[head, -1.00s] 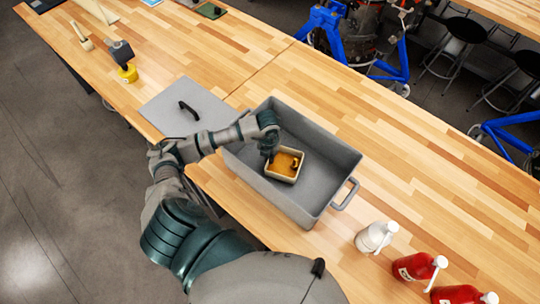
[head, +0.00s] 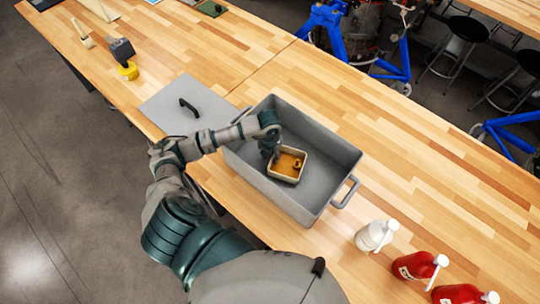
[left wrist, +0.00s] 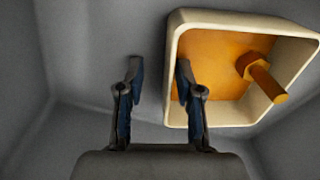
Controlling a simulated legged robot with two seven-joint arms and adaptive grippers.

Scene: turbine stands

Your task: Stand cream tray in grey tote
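The cream tray (head: 302,168) has an orange inside and sits upright in the grey tote (head: 336,178), apparently on its floor. An orange bolt-like piece shows inside the tray in the left wrist view (left wrist: 262,76). My left gripper (head: 274,160) reaches down into the tote at the tray's left side. In the left wrist view its fingers (left wrist: 158,72) are apart, one outside the tray's wall and one overlapping the wall and inside. The tray's wall lies nearer the inner finger, with a gap to the outer one. My right gripper is not in view.
A grey lid (head: 187,104) with a dark handle lies left of the tote. A white bottle (head: 374,236) and red bottles (head: 416,266) stand at the lower right. A yellow-based tool (head: 127,70) stands far left.

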